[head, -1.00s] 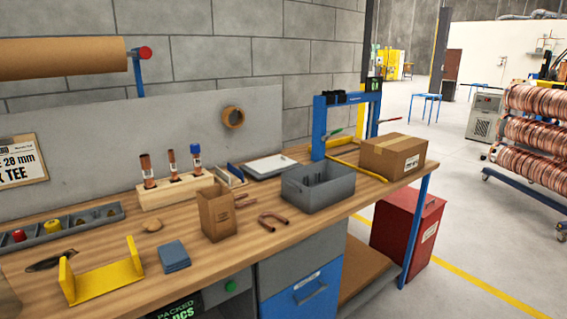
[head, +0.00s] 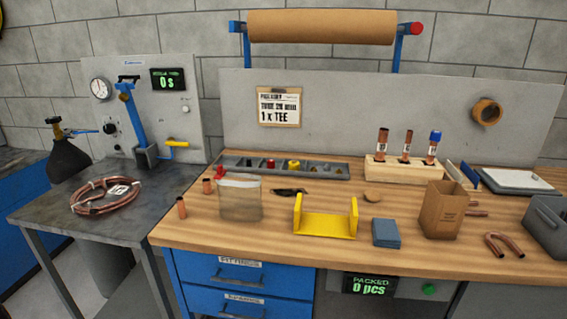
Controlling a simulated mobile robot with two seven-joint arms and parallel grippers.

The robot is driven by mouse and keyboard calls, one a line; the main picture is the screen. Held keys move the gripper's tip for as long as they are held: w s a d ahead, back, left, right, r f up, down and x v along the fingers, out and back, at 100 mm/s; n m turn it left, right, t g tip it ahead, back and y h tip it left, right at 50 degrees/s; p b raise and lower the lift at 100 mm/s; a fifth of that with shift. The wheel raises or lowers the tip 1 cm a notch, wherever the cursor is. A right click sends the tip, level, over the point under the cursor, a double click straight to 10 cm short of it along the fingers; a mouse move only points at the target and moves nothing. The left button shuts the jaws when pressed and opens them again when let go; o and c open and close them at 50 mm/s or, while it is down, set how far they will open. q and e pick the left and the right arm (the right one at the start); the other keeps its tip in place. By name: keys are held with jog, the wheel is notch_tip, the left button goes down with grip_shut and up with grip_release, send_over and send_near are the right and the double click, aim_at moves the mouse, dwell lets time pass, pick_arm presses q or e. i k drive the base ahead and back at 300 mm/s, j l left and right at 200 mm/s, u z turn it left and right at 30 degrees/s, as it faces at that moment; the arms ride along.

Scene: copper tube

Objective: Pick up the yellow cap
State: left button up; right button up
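A small yellow cap (head: 294,164) sits in a compartment of the long grey divided tray (head: 229,161) at the back of the wooden workbench. A red cap (head: 270,163) lies in the tray to its left. Other small dark parts lie in compartments to the right. Nothing covers the yellow cap from above. Neither of my grippers shows in the head view.
In front of the tray are a clear bag (head: 240,198), dark-handled tool (head: 289,191), yellow bracket (head: 325,224) and blue pads (head: 386,233). A wooden rack (head: 388,172) with three tubes and a paper bag (head: 442,210) stand right.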

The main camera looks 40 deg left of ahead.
aim_at(293, 165)
jog(key=u, duration=1.1)
